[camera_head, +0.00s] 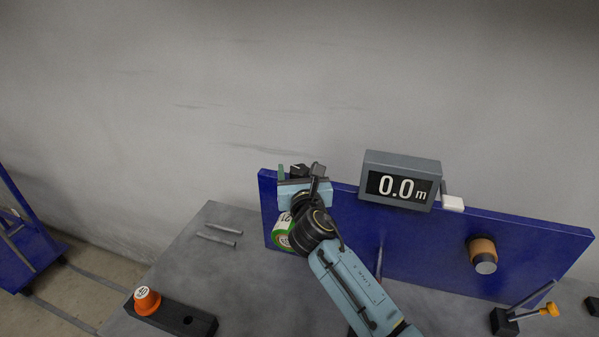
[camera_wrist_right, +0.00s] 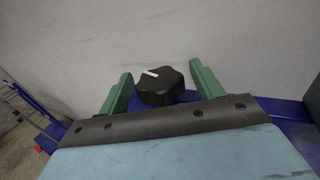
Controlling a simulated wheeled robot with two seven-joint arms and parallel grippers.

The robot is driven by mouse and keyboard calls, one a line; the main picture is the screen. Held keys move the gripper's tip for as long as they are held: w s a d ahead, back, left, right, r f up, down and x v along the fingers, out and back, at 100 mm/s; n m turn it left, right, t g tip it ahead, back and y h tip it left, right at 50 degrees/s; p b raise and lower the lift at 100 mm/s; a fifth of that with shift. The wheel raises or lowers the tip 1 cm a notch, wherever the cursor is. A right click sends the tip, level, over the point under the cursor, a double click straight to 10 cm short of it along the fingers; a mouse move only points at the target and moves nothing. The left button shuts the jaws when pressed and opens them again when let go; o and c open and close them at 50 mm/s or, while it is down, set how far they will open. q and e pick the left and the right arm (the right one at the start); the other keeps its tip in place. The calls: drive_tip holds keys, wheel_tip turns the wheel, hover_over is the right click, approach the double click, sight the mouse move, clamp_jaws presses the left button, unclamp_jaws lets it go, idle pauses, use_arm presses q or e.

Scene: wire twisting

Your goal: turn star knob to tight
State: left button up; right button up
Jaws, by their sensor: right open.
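The star knob (camera_wrist_right: 158,90) is black with rounded lobes and a white mark on its top. In the right wrist view it sits between the two green fingers of my right gripper (camera_wrist_right: 162,88), with gaps on both sides. The gripper is open around the knob and does not appear to hold it. In the head view my right gripper (camera_head: 299,174) is at the top left of the blue panel (camera_head: 345,230), and the dark knob (camera_head: 298,169) shows partly behind it. My left gripper is in neither view.
A display (camera_head: 400,182) reading "0.0 m" stands on the panel, with a white block (camera_head: 453,203) beside it. A brown and grey cylinder (camera_head: 482,252) juts from the panel. Two rods (camera_head: 220,236) lie on the grey table.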

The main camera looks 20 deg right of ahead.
drive_tip(key=shift+c, duration=0.5)
drive_tip(key=c, duration=0.9)
drive_tip(key=shift+h, duration=0.3)
